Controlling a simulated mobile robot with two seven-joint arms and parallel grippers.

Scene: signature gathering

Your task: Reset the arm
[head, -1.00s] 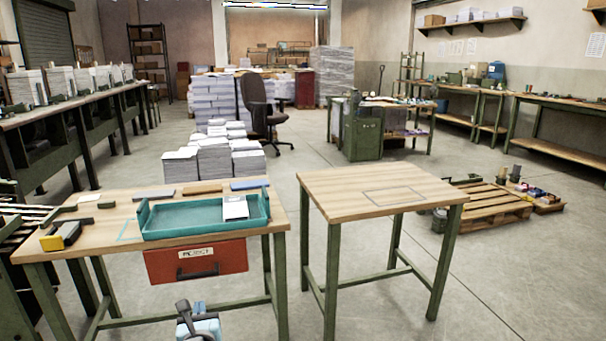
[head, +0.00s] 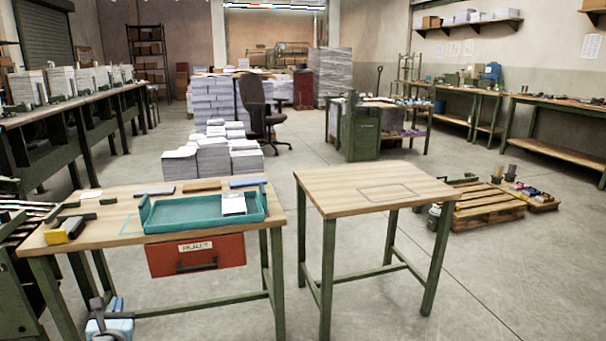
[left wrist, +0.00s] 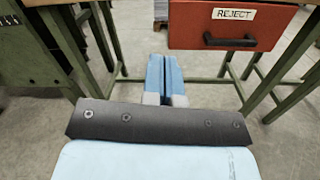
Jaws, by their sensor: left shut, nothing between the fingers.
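My left gripper (head: 114,304) is low at the bottom left of the head view, in front of the left wooden table (head: 110,250) and below its top. In the left wrist view its two blue fingers (left wrist: 166,78) are together, with nothing between them. They point toward the space under the table, left of the red REJECT drawer (left wrist: 232,24). The drawer also shows in the head view (head: 215,253), shut under the tabletop. My right gripper is not in view.
A teal tray (head: 180,221) with a small stack of paper (head: 233,203) sits on the left table. A yellow and black tool (head: 65,230) lies at its left. A second wooden table (head: 340,195) stands to the right, with a floor gap between them.

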